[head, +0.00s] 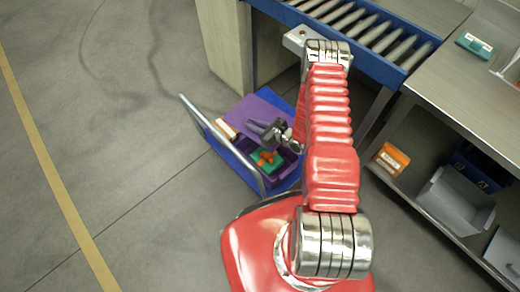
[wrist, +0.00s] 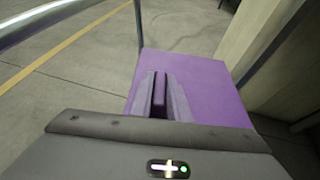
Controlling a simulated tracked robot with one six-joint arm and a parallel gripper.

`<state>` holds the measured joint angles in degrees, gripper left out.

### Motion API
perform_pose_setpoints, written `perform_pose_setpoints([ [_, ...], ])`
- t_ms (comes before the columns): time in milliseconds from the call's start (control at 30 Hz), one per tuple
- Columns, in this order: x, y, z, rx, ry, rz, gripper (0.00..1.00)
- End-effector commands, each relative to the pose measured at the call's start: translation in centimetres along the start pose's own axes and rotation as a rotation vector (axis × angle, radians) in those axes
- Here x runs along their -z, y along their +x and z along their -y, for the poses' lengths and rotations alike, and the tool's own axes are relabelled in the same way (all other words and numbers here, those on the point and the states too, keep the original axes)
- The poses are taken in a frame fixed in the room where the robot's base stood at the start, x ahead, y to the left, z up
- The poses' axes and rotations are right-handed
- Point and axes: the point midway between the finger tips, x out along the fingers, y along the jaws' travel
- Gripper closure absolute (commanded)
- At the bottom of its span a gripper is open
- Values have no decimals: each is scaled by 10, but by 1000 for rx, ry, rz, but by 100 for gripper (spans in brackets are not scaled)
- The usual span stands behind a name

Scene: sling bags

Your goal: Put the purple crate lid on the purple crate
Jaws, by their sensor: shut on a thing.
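The purple crate lid (head: 250,108) is a flat purple panel, held over the far part of the blue cart in the head view. In the wrist view the lid (wrist: 205,88) spreads out beyond my fingers, and its raised purple grip is between them. My gripper (head: 256,127) is shut on that grip; its fingertips also show in the wrist view (wrist: 161,92). The purple crate (head: 288,167) is on the cart, nearer my base than the lid. Its top looks open, with a green and orange thing (head: 266,159) inside. My gripper hides part of the crate.
The blue cart (head: 235,160) has a metal handle rail (head: 222,142) on its left. A white and orange box (head: 227,129) is beside the lid. A roller conveyor (head: 400,55) and a shelved bench (head: 455,100) stand right. The floor to the left is clear.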

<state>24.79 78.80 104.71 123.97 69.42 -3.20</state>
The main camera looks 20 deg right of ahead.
Motion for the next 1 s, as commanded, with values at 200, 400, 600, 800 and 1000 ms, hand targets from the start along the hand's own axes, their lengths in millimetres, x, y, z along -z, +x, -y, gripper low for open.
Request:
perform_pose_setpoints([
  [200, 42, 5, -3, 45, 21, -1, 100],
  [400, 79, 8, -8, 85, 37, -1, 100],
  [600, 116, 9, -14, 125, 54, -1, 100],
  [800, 142, 8, -20, 154, 63, 0, 100],
  [1000, 150, 8, -22, 163, 66, 1, 100],
])
